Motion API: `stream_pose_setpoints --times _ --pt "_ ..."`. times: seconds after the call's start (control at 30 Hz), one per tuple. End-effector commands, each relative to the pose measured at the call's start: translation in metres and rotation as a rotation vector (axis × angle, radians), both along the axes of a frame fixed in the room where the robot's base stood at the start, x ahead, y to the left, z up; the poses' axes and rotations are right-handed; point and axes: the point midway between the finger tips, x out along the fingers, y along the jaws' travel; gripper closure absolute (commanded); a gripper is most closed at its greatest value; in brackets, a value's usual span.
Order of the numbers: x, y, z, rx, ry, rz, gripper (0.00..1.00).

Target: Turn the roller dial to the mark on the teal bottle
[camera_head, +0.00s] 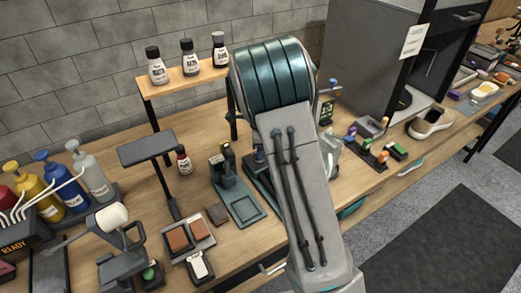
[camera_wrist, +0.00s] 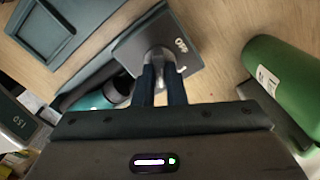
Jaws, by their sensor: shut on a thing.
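In the wrist view my gripper (camera_wrist: 163,85) is shut on a small grey knob (camera_wrist: 158,58), which looks like the dial. The knob sits on a dark grey plate (camera_wrist: 190,50) with white lettering, perhaps "OFF", and a short white mark to the right of the knob. The fingers hide part of the knob, so its exact setting is unclear. A teal rounded thing (camera_wrist: 98,100) shows partly to the left of the fingers; I cannot tell if it is the teal bottle. In the head view my own arm hides my gripper and the dial.
A green cylinder (camera_wrist: 285,75) with a pale label lies close on the right in the wrist view. A dark tray (camera_wrist: 50,30) is at upper left.

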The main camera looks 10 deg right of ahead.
Motion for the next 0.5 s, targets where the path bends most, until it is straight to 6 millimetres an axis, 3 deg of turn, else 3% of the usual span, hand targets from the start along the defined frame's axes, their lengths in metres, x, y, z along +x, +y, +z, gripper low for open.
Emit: stream_pose_setpoints --times 0.03,0.1,0.13,0.5 --pt "0.0015 -0.0007 0.0019 0.0 -0.006 -0.003 1.0" --pt "0.0015 -0.0007 0.0019 0.0 -0.005 -0.003 0.72" --pt "0.0013 -0.0007 0.0018 0.0 -0.005 -0.002 0.67" --pt "0.001 -0.0001 0.0064 0.0 -0.004 0.0 0.67"
